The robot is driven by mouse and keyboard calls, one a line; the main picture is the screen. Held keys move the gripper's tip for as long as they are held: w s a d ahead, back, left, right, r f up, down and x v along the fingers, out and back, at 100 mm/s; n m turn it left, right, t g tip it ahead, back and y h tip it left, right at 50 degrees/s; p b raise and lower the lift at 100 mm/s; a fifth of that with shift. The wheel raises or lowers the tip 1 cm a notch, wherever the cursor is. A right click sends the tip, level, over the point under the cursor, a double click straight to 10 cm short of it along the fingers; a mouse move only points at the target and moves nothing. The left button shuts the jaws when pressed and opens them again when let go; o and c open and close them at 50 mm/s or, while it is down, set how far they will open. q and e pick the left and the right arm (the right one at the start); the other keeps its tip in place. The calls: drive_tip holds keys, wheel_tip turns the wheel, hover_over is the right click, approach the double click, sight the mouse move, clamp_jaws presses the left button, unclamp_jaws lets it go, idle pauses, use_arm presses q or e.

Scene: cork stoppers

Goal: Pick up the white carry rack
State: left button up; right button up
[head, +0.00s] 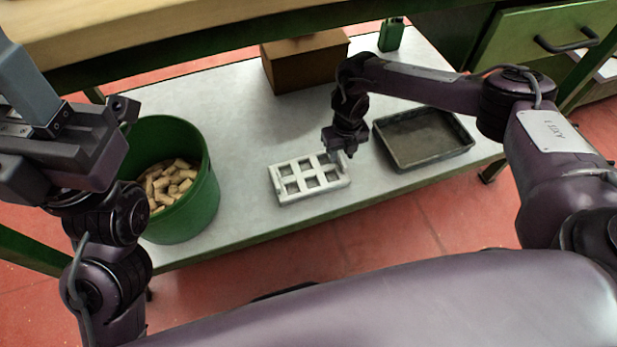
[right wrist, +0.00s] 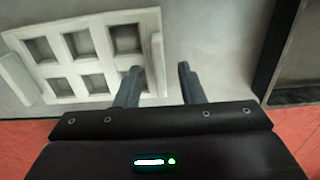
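The white carry rack (head: 297,197) lies on the grey shelf with its several square openings facing up; they look empty. It also shows at the upper left of the right wrist view (right wrist: 93,83). My right gripper (head: 341,156) is at the rack's right end. In the right wrist view my right gripper (right wrist: 157,77) is open, its fingers apart on either side of the rack's raised end piece (right wrist: 158,62). I cannot tell whether they touch it. My left gripper (head: 62,150) is at the left, away from the rack; its fingertips are unclear.
A green bucket (head: 205,200) with corks (head: 172,184) stands left of the rack. A dark tray (head: 425,162) lies right of it, close to my right arm. A brown box (head: 300,68) is behind. A wooden bench top (head: 180,25) overhangs the shelf's back.

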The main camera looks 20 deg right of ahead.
wheel_tip(320, 180, down, 2)
drive_tip(key=shift+f, duration=0.1)
clamp_jaws()
drive_tip(key=shift+r, duration=0.25)
